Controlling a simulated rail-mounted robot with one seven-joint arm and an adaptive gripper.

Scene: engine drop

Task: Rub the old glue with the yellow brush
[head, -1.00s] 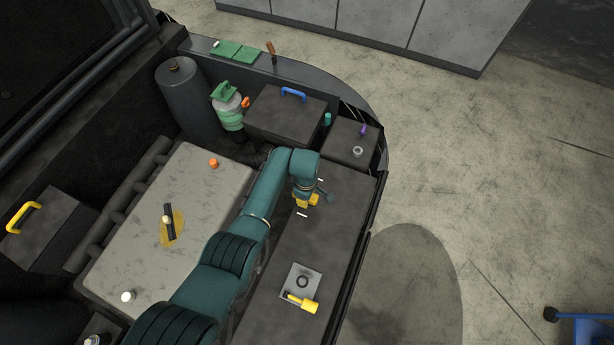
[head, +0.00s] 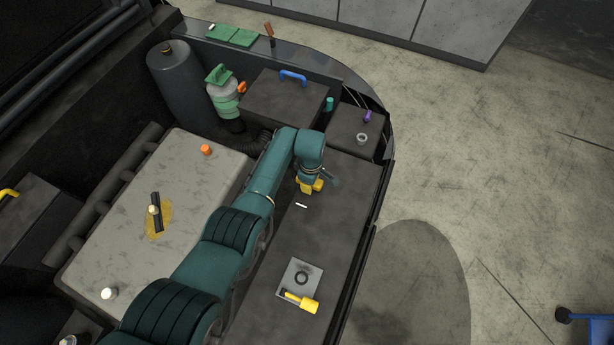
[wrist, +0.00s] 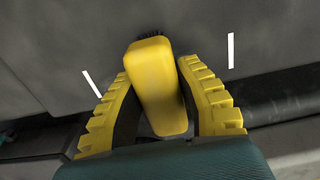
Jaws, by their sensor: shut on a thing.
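My gripper (wrist: 155,95) is shut on the yellow brush (wrist: 157,88); its yellow block sits between the two ridged yellow fingers, with dark bristles at the far end. In the head view my gripper (head: 311,185) is low over the long dark box at the right, and the brush cannot be told apart from the fingers. I cannot tell whether the brush touches the surface. An amber patch (head: 165,222), perhaps the old glue, lies on the pale grey block. A black bar (head: 156,198) with a pale knob lies across it.
A grey plate (head: 312,270) with a dark ring and a yellow-handled tool (head: 301,302) lies on the dark box (head: 270,270). An orange cap (head: 206,150) and white cap (head: 109,293) stand on the pale block (head: 115,235). A blue-handled box (head: 285,105) stands behind.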

